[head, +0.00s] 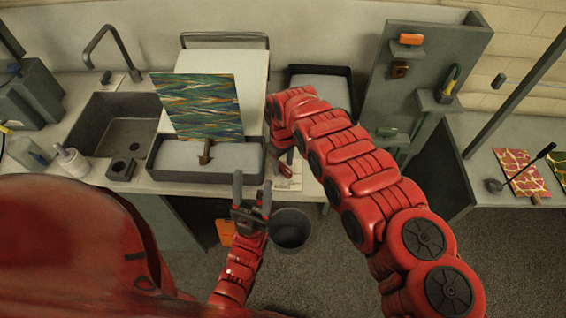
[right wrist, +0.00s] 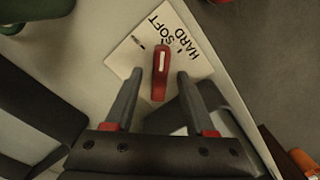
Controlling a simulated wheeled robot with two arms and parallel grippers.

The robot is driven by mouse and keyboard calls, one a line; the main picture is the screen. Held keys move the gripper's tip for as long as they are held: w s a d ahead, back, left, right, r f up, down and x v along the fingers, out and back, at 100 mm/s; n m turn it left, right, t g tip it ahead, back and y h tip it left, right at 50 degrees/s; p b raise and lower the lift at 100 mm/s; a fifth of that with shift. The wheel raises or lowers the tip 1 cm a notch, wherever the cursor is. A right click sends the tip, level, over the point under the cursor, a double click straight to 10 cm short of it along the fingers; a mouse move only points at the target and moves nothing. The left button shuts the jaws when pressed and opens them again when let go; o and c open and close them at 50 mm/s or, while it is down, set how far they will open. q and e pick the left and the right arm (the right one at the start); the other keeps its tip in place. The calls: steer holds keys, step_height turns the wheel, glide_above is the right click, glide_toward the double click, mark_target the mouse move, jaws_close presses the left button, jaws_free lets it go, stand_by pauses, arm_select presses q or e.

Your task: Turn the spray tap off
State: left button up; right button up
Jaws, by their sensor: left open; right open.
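A red lever (right wrist: 161,75) with a white stripe lies over a white plate (right wrist: 128,55) lettered SOFT and HARD. In the right wrist view its far end points toward the word SOFT. My right gripper (right wrist: 160,73) is open. Its two fingertips show on either side of the lever, with gaps; I cannot tell how far above it they are. In the head view the lever (head: 286,171) and plate (head: 289,184) are at the counter's front edge, partly hidden by my right gripper. My left gripper (head: 252,190) is open and empty in front of the counter.
A marbled board (head: 196,104) stands over a dark tray (head: 157,172) left of the plate. The sink (head: 90,117) and curved faucet (head: 108,30) are further left. A grey bucket (head: 290,230) stands on the floor below. A tall grey panel (head: 455,38) rises at the right.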

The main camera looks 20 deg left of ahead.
steer(key=shift+c, duration=0.2)
jaws_close()
